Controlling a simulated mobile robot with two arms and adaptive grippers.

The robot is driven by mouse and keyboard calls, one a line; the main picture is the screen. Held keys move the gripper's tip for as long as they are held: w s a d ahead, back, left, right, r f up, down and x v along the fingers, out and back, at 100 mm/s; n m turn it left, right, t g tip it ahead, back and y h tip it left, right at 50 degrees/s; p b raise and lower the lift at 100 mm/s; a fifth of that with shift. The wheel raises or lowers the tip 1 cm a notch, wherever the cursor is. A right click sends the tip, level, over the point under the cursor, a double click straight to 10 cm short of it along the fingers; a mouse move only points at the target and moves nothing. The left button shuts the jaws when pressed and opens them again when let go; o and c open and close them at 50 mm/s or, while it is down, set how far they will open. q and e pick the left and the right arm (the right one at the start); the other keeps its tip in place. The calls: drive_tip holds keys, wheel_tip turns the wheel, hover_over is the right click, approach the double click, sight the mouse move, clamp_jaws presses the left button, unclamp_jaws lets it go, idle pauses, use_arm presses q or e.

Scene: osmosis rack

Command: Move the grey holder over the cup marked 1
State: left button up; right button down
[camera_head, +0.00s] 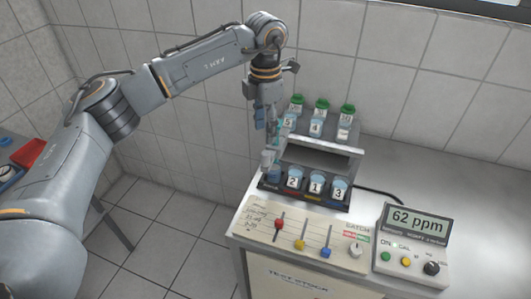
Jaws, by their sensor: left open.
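The cup marked 1 (316,185) stands in the lower row of the rack, between the cup marked 2 (293,180) and the cup marked 3 (338,189). A small pale grey piece (269,160), which looks like the grey holder, is at the left end of that row, left of cup 2. My left gripper (271,137) points down just above this piece and is open. Whether its fingers touch the piece I cannot tell. My right gripper is out of view.
In front are a panel with coloured sliders (300,244) and a meter reading 62 ppm (417,221). The counter (440,180) at right is clear.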

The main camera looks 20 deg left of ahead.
sight(265, 152)
use_arm(q)
wheel_tip(265, 152, down, 10)
drive_tip(key=p, duration=0.3)
drive_tip(key=shift+c, duration=0.2)
clamp_jaws()
